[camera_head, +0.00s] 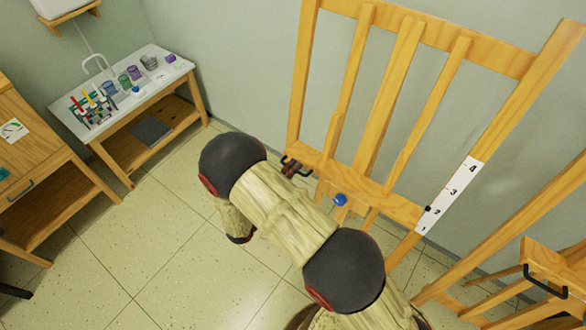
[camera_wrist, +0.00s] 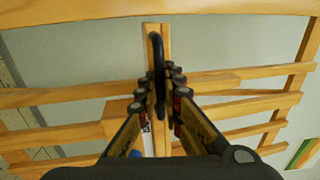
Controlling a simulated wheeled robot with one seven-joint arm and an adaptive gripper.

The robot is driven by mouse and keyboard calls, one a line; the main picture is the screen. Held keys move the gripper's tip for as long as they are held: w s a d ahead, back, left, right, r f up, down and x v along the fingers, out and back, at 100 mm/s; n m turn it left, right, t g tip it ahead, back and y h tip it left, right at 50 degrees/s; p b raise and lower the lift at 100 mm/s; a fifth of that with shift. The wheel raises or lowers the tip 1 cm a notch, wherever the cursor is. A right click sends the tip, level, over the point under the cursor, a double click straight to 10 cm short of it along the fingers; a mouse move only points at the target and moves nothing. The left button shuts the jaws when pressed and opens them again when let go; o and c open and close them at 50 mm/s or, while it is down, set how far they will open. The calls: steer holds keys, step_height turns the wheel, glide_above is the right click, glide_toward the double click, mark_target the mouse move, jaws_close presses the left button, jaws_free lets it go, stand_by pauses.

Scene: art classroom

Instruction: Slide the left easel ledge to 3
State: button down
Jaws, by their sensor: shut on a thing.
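The left easel (camera_head: 385,95) is a tall wooden frame against the wall. Its wooden ledge (camera_head: 385,202) runs across it, with a blue knob (camera_head: 340,199) and a black handle (camera_head: 301,172) at its left end. A white scale strip (camera_head: 447,198) numbered 1 to 4 is on the right upright. The ledge's black pointer (camera_head: 428,208) is beside the 2. My gripper (camera_head: 291,167) is at the handle, partly hidden by my arm. In the wrist view, my gripper (camera_wrist: 160,100) is shut on the handle (camera_wrist: 158,50), with a finger on each side.
Another wooden frame with a black handle (camera_head: 545,286) stands at the lower right. A white-topped table (camera_head: 125,85) with jars and a rack is at the back left. A wooden cabinet (camera_head: 40,170) is at the left. The tiled floor between is clear.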

stand_by(0.4)
step_height(320, 180, up, 10)
steer(key=w+d+p, duration=0.1)
steer(key=p, duration=0.8)
steer(key=shift+w, duration=0.2)
steer(key=c, duration=2.1)
jaws_free()
steer(key=shift+o, duration=0.5)
steer(key=v, duration=1.2)
steer(key=shift+f, duration=0.1)
